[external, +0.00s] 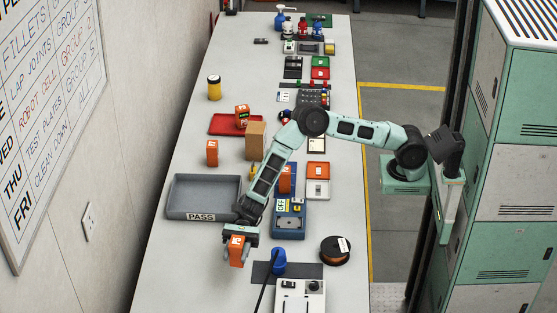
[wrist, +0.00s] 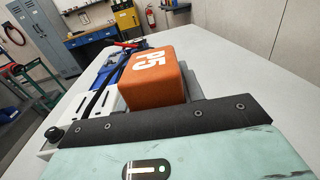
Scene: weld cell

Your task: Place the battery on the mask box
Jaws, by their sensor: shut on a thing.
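My gripper (external: 238,240) is shut on an orange block, which I take as the battery (external: 237,254). It is held over the near left part of the bench. In the wrist view the battery (wrist: 157,75) fills the space beyond the dark gripper edge and shows a white "P5" mark. A plain brown box (external: 256,141) stands upright farther back on the bench; it may be the mask box, but I can read no label on it. My gripper is apart from it, on the near side.
A grey "PASS" tray (external: 190,213) lies behind my gripper. Similar orange blocks stand near the brown box (external: 212,153), on a red tray (external: 222,130) and by the blue unit (external: 290,234). A wire spool (external: 335,257) and dark mat lie right. The near left bench is clear.

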